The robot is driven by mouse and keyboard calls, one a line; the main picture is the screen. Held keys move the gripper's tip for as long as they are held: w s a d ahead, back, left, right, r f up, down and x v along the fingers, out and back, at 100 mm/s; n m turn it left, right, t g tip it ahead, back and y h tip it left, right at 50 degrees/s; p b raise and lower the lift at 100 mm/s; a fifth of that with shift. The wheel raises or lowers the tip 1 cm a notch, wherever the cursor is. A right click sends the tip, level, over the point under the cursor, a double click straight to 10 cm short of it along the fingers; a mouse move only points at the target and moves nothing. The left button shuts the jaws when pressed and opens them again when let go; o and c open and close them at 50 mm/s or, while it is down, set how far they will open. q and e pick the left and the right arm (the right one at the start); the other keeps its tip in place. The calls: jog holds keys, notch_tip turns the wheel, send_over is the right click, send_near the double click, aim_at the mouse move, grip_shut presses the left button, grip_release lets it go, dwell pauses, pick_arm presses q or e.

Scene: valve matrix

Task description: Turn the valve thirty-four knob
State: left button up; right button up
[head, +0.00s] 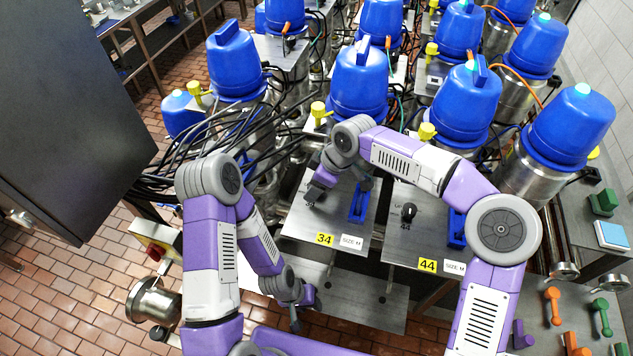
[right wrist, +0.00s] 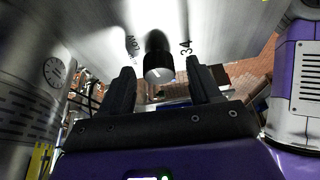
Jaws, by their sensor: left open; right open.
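The valve thirty-four knob (right wrist: 158,68) is a black round knob with a pale end mark, set on a metal plate beside a printed 34 in the right wrist view. My right gripper (right wrist: 159,76) is open, with one finger on each side of the knob; I cannot tell whether they touch it. In the head view my right gripper (head: 315,187) is over the metal plate (head: 300,222) with the yellow 34 label (head: 324,239), and the knob is hidden there. My left gripper (head: 301,310) is open and empty, low in front of the plates.
The plate to the right has a black knob (head: 408,211) marked 44 and a yellow 44 label (head: 427,265). A blue handle (head: 359,206) stands on the thirty-four plate. Blue-topped valves and black cables crowd behind. Orange and green handles lie on the right.

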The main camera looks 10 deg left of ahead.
jog(key=c, duration=1)
jog(key=shift+s+a+f+m+t+b, duration=0.1)
jog(key=shift+m+t+b, duration=0.8)
jog(key=shift+m+b, duration=1.25)
jog(key=shift+c, duration=0.2)
jog(key=m+t+h+b, duration=0.1)
jog(key=m+b, duration=0.1)
jog(key=m, duration=0.2)
jog(key=shift+s+a+m, duration=0.1)
jog(key=shift+m, duration=0.25)
jog(key=m+t+h+b, duration=0.1)
jog(key=m, duration=0.1)
jog(key=shift+a+m, duration=0.1)
jog(key=shift+m, duration=0.3)
jog(key=m+h, duration=0.1)
jog(key=m, duration=0.1)
jog(key=shift+m, duration=0.3)
jog(key=m, duration=0.1)
jog(key=m+h, duration=0.1)
jog(key=shift+a+r+m, duration=0.1)
jog(key=shift+r+m, duration=0.1)
jog(key=shift+m, duration=0.1)
jog(key=shift+m+h, duration=0.7)
jog(key=shift+m, duration=0.7)
